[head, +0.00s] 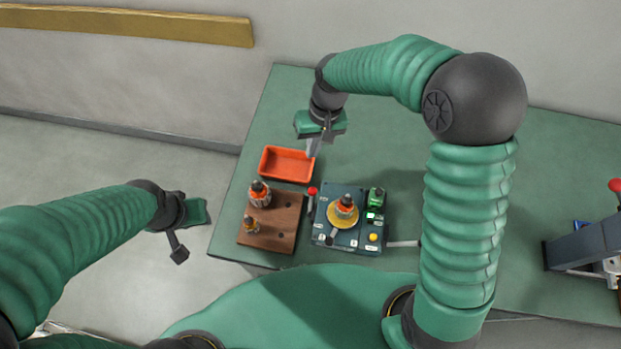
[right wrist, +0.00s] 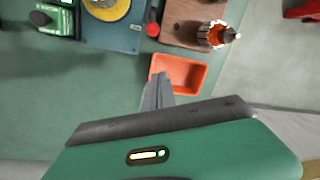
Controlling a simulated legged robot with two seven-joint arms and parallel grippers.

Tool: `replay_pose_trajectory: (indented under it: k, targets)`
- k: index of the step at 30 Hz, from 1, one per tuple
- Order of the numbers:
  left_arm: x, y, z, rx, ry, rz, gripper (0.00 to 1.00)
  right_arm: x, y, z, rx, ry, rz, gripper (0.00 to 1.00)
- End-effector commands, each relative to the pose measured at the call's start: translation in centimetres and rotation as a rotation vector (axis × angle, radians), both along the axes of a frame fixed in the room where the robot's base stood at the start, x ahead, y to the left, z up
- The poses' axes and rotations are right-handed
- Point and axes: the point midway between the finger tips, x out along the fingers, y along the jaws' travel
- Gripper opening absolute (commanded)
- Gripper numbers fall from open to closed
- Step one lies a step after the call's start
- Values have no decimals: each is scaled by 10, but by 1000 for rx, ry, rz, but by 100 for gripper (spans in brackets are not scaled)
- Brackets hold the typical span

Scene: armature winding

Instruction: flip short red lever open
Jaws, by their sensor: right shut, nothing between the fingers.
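A short red-knobbed lever (head: 312,191) stands at the left edge of the dark blue winding fixture (head: 347,240). Its red knob (right wrist: 152,30) also shows near the top of the right wrist view. The fixture carries a yellow disc with an armature on it.
The orange tray (head: 263,164) looks empty. A wooden block (head: 284,240) with armature parts stands left of the fixture. A green unit (head: 376,198) and a yellow button (head: 373,237) are on the fixture's right. A grey device with another red knob (head: 615,185) stands far right.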

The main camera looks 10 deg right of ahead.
Motion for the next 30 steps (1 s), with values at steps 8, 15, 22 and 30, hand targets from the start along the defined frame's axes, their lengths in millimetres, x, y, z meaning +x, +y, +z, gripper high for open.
replay_pose_trajectory:
  k: [8, 15, 22, 30]
  targets:
    - [0, 0, 0, 0, -1, 0, 36, -1, 1, 1, 2, 0, 0, 0]
    - [0, 0, 2, 0, 0, 0, 36, -1, 5, -21, 2, 5, 1, 0]
    - [0, 0, 5, 0, 0, 0, 36, -3, 13, -70, 2, 5, 1, 0]
    - [0, 0, 17, 0, -1, 0, 36, -25, 15, -87, 1, 1, 0, 0]
